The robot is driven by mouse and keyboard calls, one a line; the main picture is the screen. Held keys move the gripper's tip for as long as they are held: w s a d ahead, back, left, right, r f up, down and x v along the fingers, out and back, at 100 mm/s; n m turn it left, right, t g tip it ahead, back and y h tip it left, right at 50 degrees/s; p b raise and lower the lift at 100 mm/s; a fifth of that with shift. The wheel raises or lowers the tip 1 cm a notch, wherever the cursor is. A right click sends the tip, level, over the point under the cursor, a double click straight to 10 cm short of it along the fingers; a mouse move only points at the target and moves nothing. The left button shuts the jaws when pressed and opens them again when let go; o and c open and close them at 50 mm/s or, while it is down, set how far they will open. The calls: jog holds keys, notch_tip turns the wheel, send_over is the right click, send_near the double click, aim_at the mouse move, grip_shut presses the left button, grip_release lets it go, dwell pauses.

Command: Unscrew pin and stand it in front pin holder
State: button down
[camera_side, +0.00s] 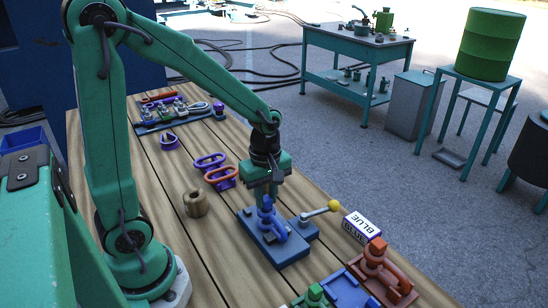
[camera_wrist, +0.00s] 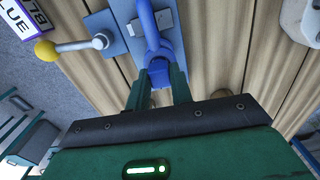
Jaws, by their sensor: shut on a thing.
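My gripper (camera_side: 265,196) points straight down over the blue base plate (camera_side: 272,254). In the wrist view its two fingers (camera_wrist: 160,88) are shut on a blue piece that looks like the pin's head (camera_wrist: 159,74). A blue shackle (camera_side: 280,233) stands on the plate just below the fingers; its curved bow also shows in the wrist view (camera_wrist: 147,22). The pin appears to be at the shackle, but the fingers hide how far it is in. A round wooden block with a hole (camera_side: 197,204) stands left of the plate; I cannot tell which thing is the front pin holder.
A yellow-knobbed lever (camera_side: 322,211) sticks out right of the plate, near a sign reading BLUE (camera_side: 361,227). A red shackle on a base (camera_side: 377,272) and a green-topped piece (camera_side: 315,294) stand in front. Purple and red shackles (camera_side: 216,170) lie behind. Bare planks lie between.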

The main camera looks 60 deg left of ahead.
jog(key=shift+n, duration=0.4)
jog(key=shift+r, duration=0.1)
jog(key=shift+r, duration=0.1)
jog(key=shift+m, duration=0.4)
jog(key=shift+m, duration=2.5)
jog(key=shift+r, duration=0.2)
jog(key=shift+r, duration=3.25)
